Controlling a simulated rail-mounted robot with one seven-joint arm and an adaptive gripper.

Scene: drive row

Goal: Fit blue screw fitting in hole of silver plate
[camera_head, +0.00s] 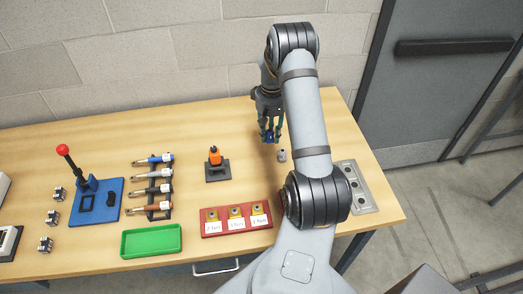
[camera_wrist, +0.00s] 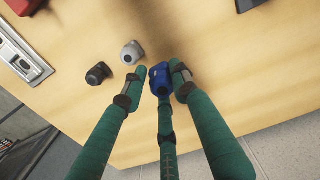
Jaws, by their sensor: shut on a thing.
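My gripper (camera_head: 268,126) has three green fingers and is above the back right of the table. It is shut on the blue screw fitting (camera_head: 269,137), which shows between the fingertips in the wrist view (camera_wrist: 160,77). Whether the fitting is clear of the table is hard to tell. The silver plate (camera_head: 365,205) lies at the table's right end, apart from the gripper, with holes in a row. My arm hides its left side in the head view. Part of the plate (camera_wrist: 22,62) shows at the upper left of the wrist view.
A silver-grey fitting (camera_wrist: 131,52) and a black fitting (camera_wrist: 97,73) stand on the table beside the gripper. A red tray (camera_head: 210,230), a green tray (camera_head: 150,252), an orange item on a dark stand (camera_head: 218,174) and a tool rack (camera_head: 157,210) are further left.

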